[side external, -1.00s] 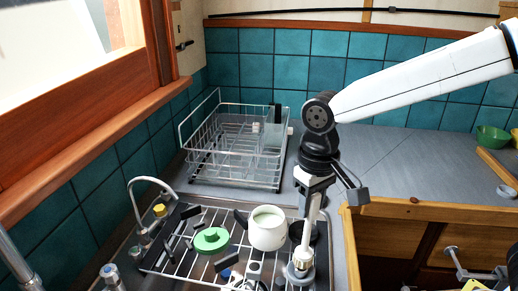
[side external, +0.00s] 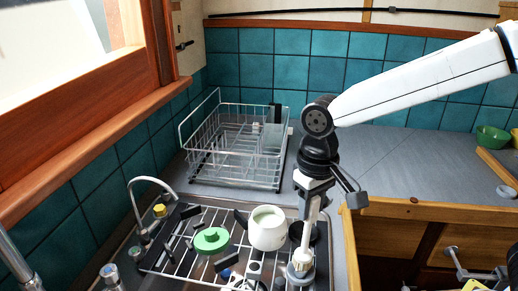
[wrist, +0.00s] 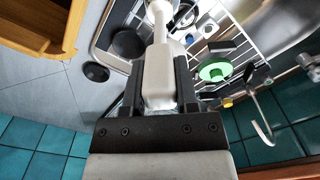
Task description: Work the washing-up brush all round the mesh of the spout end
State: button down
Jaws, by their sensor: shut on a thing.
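My gripper (side external: 314,186) points down over the right side of the sink's wire rack. It is shut on the pale handle of the washing-up brush (side external: 312,218), which hangs nearly upright with its head end low (side external: 301,262). In the wrist view my gripper (wrist: 160,98) has its two dark fingers on either side of the brush's handle (wrist: 158,72). The brush runs away from the fingers to the top edge there. Small pale and metal parts lie close to the brush's lower end. I cannot make out the spout end's mesh among them or whether the bristles touch it.
A white pot (side external: 268,234) and a green round object (side external: 210,241) are on the wire rack (side external: 165,262), left of the brush. A curved tap (side external: 134,205) stands at the left. A dish rack (side external: 225,172) stands behind. The grey worktop (side external: 410,165) at right is mostly clear.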

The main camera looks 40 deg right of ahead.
jog(key=shift+f, duration=0.35)
dwell(0.4)
jog(key=shift+a, duration=0.2)
dwell(1.3)
jog(key=shift+s+a, duration=0.15)
jog(key=shift+a, duration=0.15)
jog(key=shift+s, duration=0.1)
dwell(0.5)
jog(key=shift+s+d, duration=0.15)
jog(key=shift+s, duration=0.05)
